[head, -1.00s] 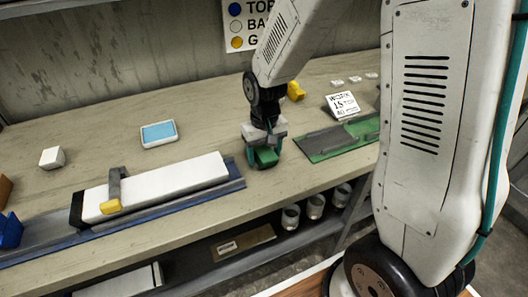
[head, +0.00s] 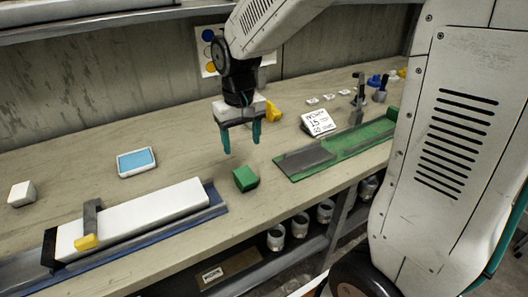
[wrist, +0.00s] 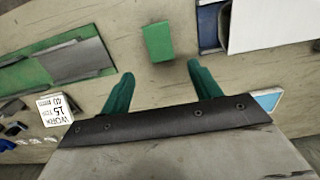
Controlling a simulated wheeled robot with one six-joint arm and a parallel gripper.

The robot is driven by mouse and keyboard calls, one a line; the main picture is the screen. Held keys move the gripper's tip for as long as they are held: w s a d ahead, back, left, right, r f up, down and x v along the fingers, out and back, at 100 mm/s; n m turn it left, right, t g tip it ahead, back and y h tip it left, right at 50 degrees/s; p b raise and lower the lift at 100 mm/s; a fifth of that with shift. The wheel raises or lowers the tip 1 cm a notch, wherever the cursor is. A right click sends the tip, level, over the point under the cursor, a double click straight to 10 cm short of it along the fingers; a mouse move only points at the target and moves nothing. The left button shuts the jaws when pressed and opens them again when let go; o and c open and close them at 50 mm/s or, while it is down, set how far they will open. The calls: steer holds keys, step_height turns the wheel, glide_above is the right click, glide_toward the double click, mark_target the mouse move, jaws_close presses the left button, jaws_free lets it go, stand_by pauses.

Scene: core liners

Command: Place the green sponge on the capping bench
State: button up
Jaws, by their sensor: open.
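The green sponge (head: 245,179) is a small block lying on the pale bench (head: 180,158), between the blue tray and the green tray. My gripper (head: 241,145) is above and behind it in the head view, its two teal fingers spread with nothing between them. In the wrist view the sponge (wrist: 158,43) lies beyond the open fingertips (wrist: 158,80), apart from them. No label on the bench in view names it as the capping bench.
A blue tray (head: 205,217) holds a long white block (head: 140,218) at left; a green tray (head: 350,145) with a grey plate lies at right. Metal cups (head: 277,237) sit on the shelf below.

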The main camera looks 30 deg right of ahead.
steer(key=s+d+r, duration=0.1)
steer(key=s+r, duration=0.3)
steer(key=s, duration=0.7)
steer(key=s+d+r+t, duration=0.1)
steer(key=s+r, duration=0.3)
steer(key=s, duration=0.7)
steer(key=shift+s+d, duration=0.4)
steer(key=shift+d, duration=0.1)
